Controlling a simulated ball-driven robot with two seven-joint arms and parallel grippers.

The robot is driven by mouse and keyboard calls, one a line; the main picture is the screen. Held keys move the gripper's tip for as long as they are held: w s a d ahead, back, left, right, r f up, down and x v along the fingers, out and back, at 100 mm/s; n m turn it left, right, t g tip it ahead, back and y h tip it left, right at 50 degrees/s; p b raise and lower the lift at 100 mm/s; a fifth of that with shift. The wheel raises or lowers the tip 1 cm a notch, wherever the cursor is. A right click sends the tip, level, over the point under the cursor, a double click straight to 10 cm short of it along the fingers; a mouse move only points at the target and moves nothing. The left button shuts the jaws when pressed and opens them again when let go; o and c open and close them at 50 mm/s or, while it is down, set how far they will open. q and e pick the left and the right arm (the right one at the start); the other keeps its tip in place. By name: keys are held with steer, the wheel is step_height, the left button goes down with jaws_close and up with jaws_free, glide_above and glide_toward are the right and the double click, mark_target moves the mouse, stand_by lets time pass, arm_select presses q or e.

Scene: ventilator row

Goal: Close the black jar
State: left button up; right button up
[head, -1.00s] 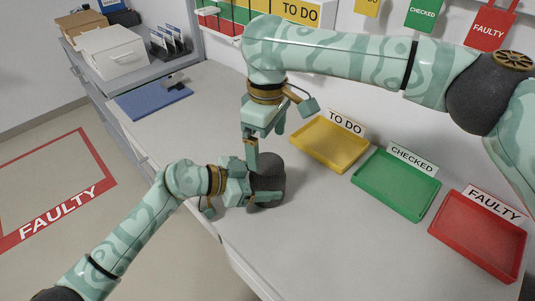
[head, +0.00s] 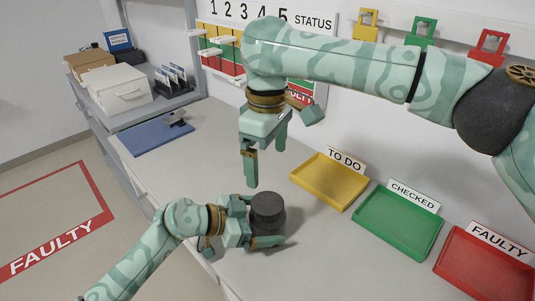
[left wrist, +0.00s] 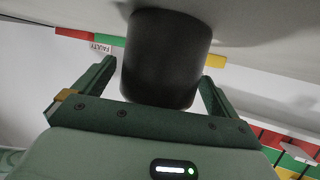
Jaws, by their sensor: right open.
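The black jar (head: 267,215) stands upright on the bench, with a wide dark top like a lid on it. Whether that lid is screwed tight I cannot tell. My left gripper (head: 252,222) is low at the jar, its fingers on either side of the body and apparently shut on it. In the left wrist view the dark jar (left wrist: 165,60) fills the space between the two fingers. My right gripper (head: 265,160) is open and empty, pointing down above and behind the jar, clear of its top.
A yellow tray (head: 330,182), a green tray (head: 398,222) and a red tray (head: 484,266) line the bench to the right. A blue mat (head: 155,138) lies at the far left with a small object on it. Bare bench surrounds the jar.

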arm_select(q)
steer(key=p+v, duration=0.5)
steer(key=v, duration=1.1)
steer(key=shift+a, duration=0.2)
arm_select(e)
step_height(320, 180, up, 8)
steer(key=s, duration=0.1)
steer(key=shift+f+t, duration=0.2)
steer(key=shift+t, duration=0.1)
steer(key=shift+s, duration=0.1)
